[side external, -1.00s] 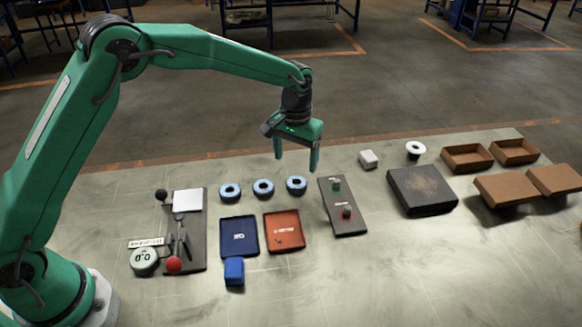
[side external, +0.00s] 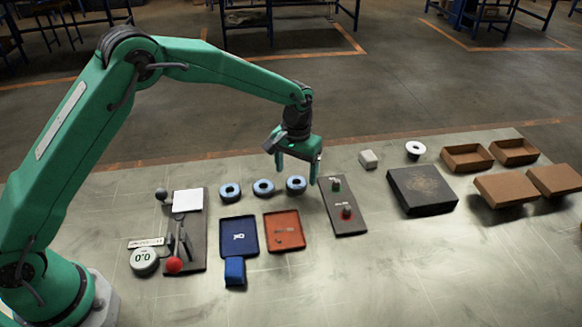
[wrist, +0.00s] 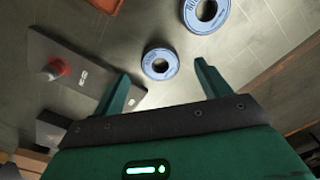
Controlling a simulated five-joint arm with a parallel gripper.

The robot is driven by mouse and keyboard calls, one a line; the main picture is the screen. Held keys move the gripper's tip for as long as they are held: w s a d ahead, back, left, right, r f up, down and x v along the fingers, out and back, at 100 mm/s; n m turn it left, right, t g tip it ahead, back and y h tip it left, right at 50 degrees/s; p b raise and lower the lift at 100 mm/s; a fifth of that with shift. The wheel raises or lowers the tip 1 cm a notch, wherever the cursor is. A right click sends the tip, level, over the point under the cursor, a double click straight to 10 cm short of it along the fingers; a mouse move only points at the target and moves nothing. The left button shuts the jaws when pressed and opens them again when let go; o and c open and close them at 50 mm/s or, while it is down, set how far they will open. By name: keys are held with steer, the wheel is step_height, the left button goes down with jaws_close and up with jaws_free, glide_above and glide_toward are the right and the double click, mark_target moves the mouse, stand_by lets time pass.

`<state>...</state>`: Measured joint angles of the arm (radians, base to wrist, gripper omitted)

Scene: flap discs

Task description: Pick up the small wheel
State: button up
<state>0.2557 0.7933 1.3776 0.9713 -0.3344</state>
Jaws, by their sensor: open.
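Three blue ring-shaped wheels lie flat in a row on the table: a left one (side external: 229,191), a middle one (side external: 263,187) and a right one (side external: 296,185). They look close in size in the side view. In the wrist view the wheel near my fingertips (wrist: 160,56) looks smaller than the wheel above it, cut by the top edge (wrist: 190,18). My gripper (side external: 298,174) is open and empty, just above the right wheel. In the wrist view the fingertips of my gripper (wrist: 161,71) stand either side of the smaller wheel.
A grey panel with green and red buttons (side external: 340,211) stands close to the right of my gripper. A blue tray (side external: 224,235) and a red tray (side external: 270,235) lie in front of the wheels.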

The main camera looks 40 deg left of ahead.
mark_target(296, 177)
steer(key=shift+w+f, duration=0.1)
steer(key=shift+f, duration=1.65)
steer(key=c, duration=1.1)
steer(key=shift+r, duration=0.2)
steer(key=shift+r, duration=0.6)
steer(key=r, duration=0.3)
steer(key=shift+s+d, duration=0.25)
steer(key=shift+d, duration=0.05)
steer(key=s+d+r, duration=0.6)
steer(key=s+d, duration=0.1)
steer(key=shift+s+d+r, duration=0.25)
steer(key=shift+s, duration=0.15)
